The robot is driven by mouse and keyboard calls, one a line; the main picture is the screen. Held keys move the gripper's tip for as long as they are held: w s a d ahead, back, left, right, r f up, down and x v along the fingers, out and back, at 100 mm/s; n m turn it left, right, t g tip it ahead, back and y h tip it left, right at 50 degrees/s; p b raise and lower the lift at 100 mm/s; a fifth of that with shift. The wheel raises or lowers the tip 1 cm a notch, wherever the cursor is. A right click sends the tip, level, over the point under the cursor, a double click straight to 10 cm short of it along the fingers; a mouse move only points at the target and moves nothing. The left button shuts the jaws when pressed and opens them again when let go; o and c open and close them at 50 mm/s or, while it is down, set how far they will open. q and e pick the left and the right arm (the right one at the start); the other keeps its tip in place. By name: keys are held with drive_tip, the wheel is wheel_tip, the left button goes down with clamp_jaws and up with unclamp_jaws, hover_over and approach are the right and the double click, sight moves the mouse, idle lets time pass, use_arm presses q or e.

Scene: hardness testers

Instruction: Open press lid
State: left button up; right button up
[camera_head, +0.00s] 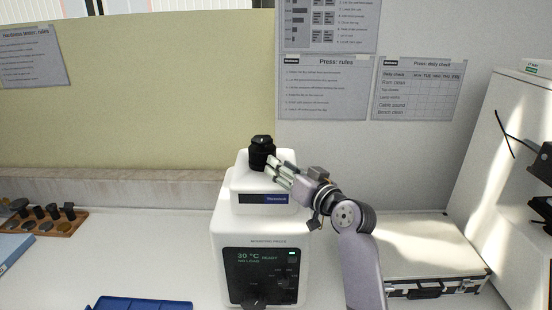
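The white mounting press (225,225) stands on the bench in the middle of the head view. Its lid (246,181) sits down on the body, with a black knob (262,148) on top. My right gripper (271,168) is at the lower right of the knob, its fingers pointing at it and overlapping its lower edge. I cannot tell whether the fingers touch the knob or how far apart they are. The front panel (262,275) reads 30 °C, no load, ready. My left gripper is not in view.
A wooden rack (75,228) with several dark round pieces lies at the left. A blue tray (140,304) is at the front edge of the view. A silver case (430,250) lies right of my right arm. The bench left of the press is mostly clear.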

sight(265, 151)
drive_tip(key=shift+x, duration=1.55)
drive_tip(key=shift+c, duration=0.3)
clamp_jaws()
